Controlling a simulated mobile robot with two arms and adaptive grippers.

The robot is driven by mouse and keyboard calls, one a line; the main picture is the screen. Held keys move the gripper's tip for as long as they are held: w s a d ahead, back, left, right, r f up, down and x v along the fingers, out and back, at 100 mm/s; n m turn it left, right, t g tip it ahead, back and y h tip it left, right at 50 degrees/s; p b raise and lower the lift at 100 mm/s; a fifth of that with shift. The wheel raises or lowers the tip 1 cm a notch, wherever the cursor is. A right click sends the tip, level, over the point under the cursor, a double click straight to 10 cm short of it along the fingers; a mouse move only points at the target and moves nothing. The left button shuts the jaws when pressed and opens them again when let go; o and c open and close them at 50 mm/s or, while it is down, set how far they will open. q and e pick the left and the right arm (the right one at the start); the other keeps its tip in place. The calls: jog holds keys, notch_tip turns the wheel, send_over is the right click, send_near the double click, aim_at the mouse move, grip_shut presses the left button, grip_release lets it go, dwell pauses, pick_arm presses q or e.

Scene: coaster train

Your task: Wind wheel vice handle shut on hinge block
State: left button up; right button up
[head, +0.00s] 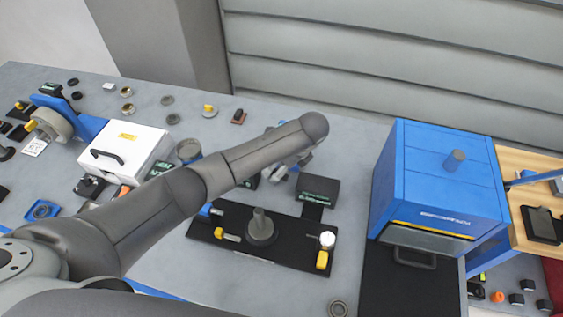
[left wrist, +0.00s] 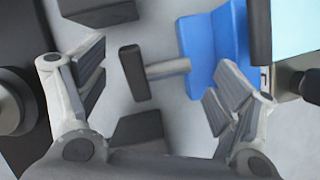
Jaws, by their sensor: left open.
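A blue vice (left wrist: 215,50) shows in the left wrist view, with a grey screw shaft (left wrist: 167,69) ending in a dark crossbar handle (left wrist: 135,72). My left gripper (left wrist: 155,84) is open, its two fingers on either side of the handle in this view. The handle lies between the fingers, and I see no grip on it; the depth between them cannot be told. In the head view my left gripper (head: 291,164) is partly hidden behind my own arm, which also covers most of the vice. I cannot make out the hinge block clearly. My right gripper is not in view.
A black board (head: 290,254) with a grey post (head: 260,226) lies in front of the gripper. A dark sign (head: 318,188) stands close by on its right. A large blue cabinet (head: 435,175) stands further right, and a white box (head: 127,150) left.

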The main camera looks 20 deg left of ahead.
pick_arm(q)
jog(key=shift+a+f, duration=0.15)
jog(key=shift+f, duration=0.15)
jog(key=shift+c, duration=0.2)
jog(key=c, duration=0.9)
jog(key=shift+d+y, duration=0.25)
jog(key=shift+y, duration=0.45)
jog(key=shift+d+y, duration=0.1)
jog(key=shift+y, duration=0.7)
jog(key=o, duration=0.8)
jog(key=shift+c, duration=0.2)
jog(key=shift+o, duration=0.9)
jog(key=shift+f, duration=0.1)
